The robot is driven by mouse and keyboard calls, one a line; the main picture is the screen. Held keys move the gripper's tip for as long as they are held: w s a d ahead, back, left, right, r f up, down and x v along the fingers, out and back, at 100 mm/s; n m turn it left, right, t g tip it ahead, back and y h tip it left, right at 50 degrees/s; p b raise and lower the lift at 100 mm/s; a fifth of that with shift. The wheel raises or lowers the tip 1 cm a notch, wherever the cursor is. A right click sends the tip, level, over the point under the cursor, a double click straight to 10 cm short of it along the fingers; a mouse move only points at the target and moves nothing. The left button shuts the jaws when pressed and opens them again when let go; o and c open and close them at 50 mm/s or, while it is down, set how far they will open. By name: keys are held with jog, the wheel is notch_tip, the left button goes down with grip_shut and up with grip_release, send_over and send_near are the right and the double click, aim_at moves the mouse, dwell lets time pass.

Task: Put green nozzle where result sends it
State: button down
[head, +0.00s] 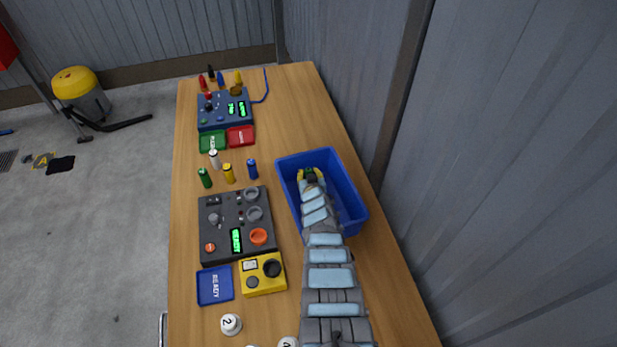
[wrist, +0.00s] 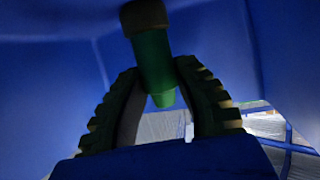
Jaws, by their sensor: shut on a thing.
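My gripper (head: 309,175) is down inside the blue bin (head: 354,204) in the head view. In the wrist view my gripper (wrist: 165,100) is shut on a green nozzle (wrist: 154,62) with a dark brownish end, with the bin's blue walls around it. Another small green piece (head: 205,178) stands upright on the table, left of the bin. The dark grey tester (head: 222,247) has a lit green screen (head: 236,240) that seems to read READY. The blue device (head: 211,121) at the far end has lit green screens too small to read.
A green tray (head: 212,142) and a red tray (head: 240,135) lie before the blue device. White (head: 214,160), yellow (head: 228,174) and blue (head: 252,169) pieces stand nearby. A blue READY tray (head: 215,286) and a yellow box (head: 263,281) are nearer. A wall borders the right side.

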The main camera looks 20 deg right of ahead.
jog(key=shift+f, duration=0.1)
jog(key=c, duration=0.9)
grip_release()
